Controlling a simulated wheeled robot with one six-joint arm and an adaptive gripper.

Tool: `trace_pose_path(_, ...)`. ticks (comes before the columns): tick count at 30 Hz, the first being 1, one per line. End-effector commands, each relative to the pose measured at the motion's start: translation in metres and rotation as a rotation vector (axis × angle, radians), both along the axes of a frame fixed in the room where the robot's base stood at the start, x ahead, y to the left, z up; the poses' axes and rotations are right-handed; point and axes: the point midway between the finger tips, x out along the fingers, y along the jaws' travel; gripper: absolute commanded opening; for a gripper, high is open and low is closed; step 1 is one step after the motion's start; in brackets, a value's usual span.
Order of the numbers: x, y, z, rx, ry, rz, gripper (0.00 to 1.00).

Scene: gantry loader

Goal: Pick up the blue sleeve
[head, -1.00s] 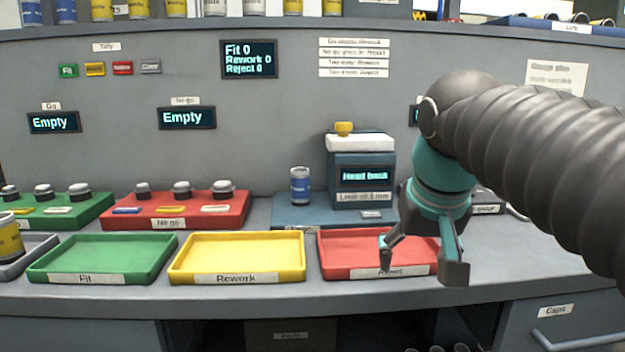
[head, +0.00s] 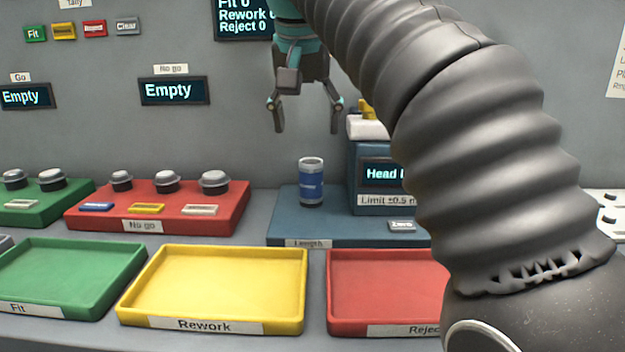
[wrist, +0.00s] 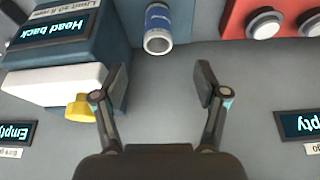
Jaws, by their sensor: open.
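The blue sleeve (head: 311,183) stands upright on the blue base plate of the length gauge (head: 285,222), left of its display block. It is a short blue cylinder with metallic ends and a pale label. My gripper (head: 305,126) is open and empty, above the sleeve in the head view, fingers pointing down. In the wrist view the sleeve (wrist: 158,28) shows at the top, beyond the gap between the open fingers (wrist: 160,85). The fingers and the sleeve are apart.
The gauge's display block (head: 378,180) with a white head (head: 366,128) and yellow knob stands just right of the sleeve. The red No go block (head: 160,207) with grey knobs is to the left. Yellow Rework (head: 215,285) and red Reject (head: 385,285) trays lie in front.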

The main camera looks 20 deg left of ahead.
Motion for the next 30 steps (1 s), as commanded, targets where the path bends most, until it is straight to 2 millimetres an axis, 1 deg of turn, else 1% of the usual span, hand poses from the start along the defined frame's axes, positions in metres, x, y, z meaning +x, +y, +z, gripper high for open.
trace_pose_path(4, 0.008, -0.002, -0.018, -0.001, 0.003, -0.004, 0.73)
trace_pose_path(12, 0.023, 0.002, -0.056, 0.0, 0.002, -0.002, 0.73)
trace_pose_path(20, 0.029, 0.004, -0.071, 0.0, 0.001, 0.0, 0.73)
trace_pose_path(27, 0.041, 0.006, -0.102, -0.001, 0.001, 0.0, 0.73)
trace_pose_path(30, 0.045, 0.007, -0.112, 0.0, 0.001, 0.0, 0.73)
